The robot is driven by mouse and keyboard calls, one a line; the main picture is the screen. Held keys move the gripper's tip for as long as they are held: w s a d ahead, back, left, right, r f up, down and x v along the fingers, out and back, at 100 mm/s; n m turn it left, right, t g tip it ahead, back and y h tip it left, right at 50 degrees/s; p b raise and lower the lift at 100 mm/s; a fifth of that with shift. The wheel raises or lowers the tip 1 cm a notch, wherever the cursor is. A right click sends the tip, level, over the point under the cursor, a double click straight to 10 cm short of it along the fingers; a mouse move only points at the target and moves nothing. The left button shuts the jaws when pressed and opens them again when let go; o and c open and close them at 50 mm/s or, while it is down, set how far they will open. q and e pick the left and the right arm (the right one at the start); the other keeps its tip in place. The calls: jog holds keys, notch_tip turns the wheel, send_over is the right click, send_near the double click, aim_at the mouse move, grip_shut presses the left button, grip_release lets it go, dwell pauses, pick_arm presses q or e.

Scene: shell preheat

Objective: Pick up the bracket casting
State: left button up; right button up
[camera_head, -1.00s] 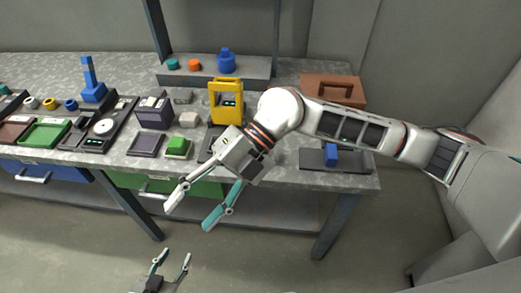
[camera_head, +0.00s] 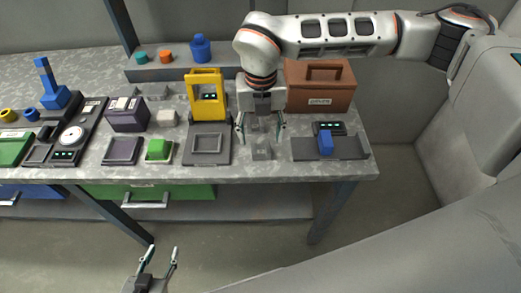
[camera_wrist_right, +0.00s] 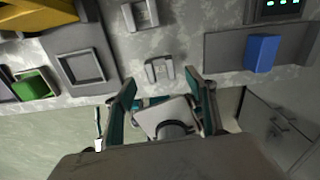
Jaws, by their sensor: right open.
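A small grey U-shaped piece, which looks like the bracket casting (camera_head: 262,153), lies on the grey table near its front edge. It also shows in the right wrist view (camera_wrist_right: 159,70), just beyond the fingertips. My right gripper (camera_head: 260,138) points down over it, open, with a finger toward each side. The fingers do not appear to touch it. A second grey piece (camera_wrist_right: 140,15) lies farther back in the wrist view, hidden behind my gripper in the head view. My left gripper (camera_head: 162,254) is open and empty, low in front of the table.
A yellow press-like frame (camera_head: 206,95) with a dark base stands left of my right gripper. A dark tray (camera_head: 350,148) with a blue block (camera_head: 325,143) is to the right. A brown toolbox (camera_head: 320,88) stands behind. A green block (camera_head: 159,150) sits farther left.

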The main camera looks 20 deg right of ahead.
aim_at(261, 152)
notch_tip(261, 152, down, 4)
jog(key=shift+s+f, duration=0.1)
jog(key=shift+f, duration=0.15)
jog(key=c, duration=1.3)
jog(key=shift+r, duration=0.15)
